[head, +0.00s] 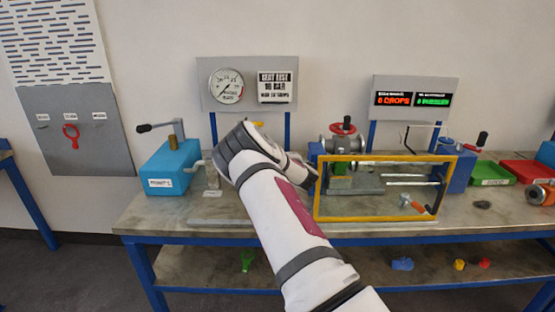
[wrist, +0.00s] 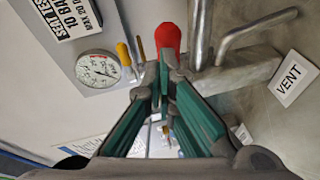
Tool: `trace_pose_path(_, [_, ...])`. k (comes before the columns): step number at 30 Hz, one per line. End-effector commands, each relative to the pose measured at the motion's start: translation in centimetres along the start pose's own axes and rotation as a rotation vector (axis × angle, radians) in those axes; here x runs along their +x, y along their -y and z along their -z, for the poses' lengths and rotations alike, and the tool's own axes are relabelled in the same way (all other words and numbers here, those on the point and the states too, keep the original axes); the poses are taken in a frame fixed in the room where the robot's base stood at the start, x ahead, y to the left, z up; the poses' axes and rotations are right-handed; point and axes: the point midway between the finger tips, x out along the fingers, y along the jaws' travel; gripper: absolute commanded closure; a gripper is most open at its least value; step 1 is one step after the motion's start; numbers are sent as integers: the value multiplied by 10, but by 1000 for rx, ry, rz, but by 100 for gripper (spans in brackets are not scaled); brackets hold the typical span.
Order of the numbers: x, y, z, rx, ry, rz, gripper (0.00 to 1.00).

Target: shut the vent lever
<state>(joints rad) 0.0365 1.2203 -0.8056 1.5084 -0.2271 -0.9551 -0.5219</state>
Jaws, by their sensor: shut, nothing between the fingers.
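The vent lever's red grip (wrist: 169,40) shows in the wrist view just beyond my fingertips, beside a grey metal pipe fitting (wrist: 235,72). A white VENT label (wrist: 291,78) lies to the right of the fitting. My gripper (wrist: 163,84) is shut with nothing between its teal fingers. Its tips are close to the base of the red grip; I cannot tell whether they touch. In the head view my arm hides the lever and my fingers; only the bent pipe (head: 211,174) to their left shows.
A yellow-handled valve (wrist: 124,54) and pressure gauge (wrist: 98,68) stand near my fingers. In the head view a blue pump (head: 170,168) is left of my arm, and a yellow-framed guard (head: 318,200) is close on the right. Green (head: 491,181) and red trays stand farther right.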

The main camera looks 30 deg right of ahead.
Motion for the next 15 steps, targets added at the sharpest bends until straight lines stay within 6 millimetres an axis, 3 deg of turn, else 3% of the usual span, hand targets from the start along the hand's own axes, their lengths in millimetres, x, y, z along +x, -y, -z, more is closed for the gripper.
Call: trace_pose_path(15, [9, -4, -13, 0, 5, 0, 100])
